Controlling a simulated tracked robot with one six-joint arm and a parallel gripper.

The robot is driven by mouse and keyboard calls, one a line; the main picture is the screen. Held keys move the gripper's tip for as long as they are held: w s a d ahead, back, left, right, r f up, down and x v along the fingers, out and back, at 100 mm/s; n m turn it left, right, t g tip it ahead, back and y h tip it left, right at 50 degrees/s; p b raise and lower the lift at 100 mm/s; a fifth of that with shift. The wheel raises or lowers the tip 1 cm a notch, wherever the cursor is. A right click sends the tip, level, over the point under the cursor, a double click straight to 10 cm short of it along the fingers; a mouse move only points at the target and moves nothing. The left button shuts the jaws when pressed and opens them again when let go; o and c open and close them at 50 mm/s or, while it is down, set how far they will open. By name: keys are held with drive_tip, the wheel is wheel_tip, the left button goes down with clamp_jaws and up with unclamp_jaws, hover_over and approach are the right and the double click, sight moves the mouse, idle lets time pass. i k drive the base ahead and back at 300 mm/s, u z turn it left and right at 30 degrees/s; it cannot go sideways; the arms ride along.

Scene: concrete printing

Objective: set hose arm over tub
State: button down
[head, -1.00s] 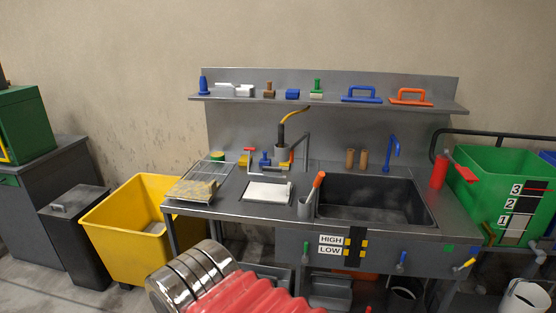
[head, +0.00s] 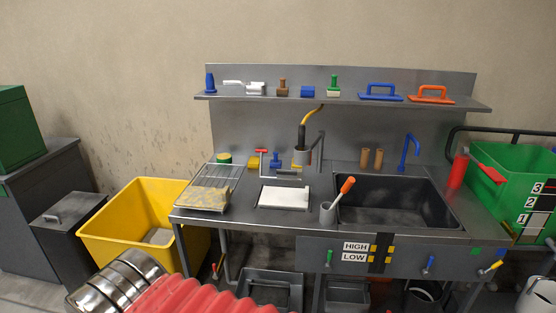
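A green tub (head: 505,190) with a white strip marked 1, 2, 3 stands at the right, cut by the frame edge. A dark bent pipe (head: 490,131) rises beside the bench's right end and runs rightward across the tub's back; it may be the hose arm, but I cannot tell for sure. A red cylinder (head: 458,171) and a red lever-like piece (head: 486,172) are at the tub's left rim. A yellow tub (head: 140,229) stands on the floor left of the bench. My gripper is not in view.
A grey bench (head: 260,219) with a sink (head: 390,212) and a blue tap (head: 408,152) fills the middle. A tool shelf (head: 340,102) runs above it. A silver-ringed part (head: 117,280) with red bellows (head: 210,294) covers the bottom left foreground.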

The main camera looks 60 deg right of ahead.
sight(301, 158)
drive_tip(key=z, duration=0.25)
drive_tip(key=i, duration=1.25)
drive_tip(key=z, duration=0.6)
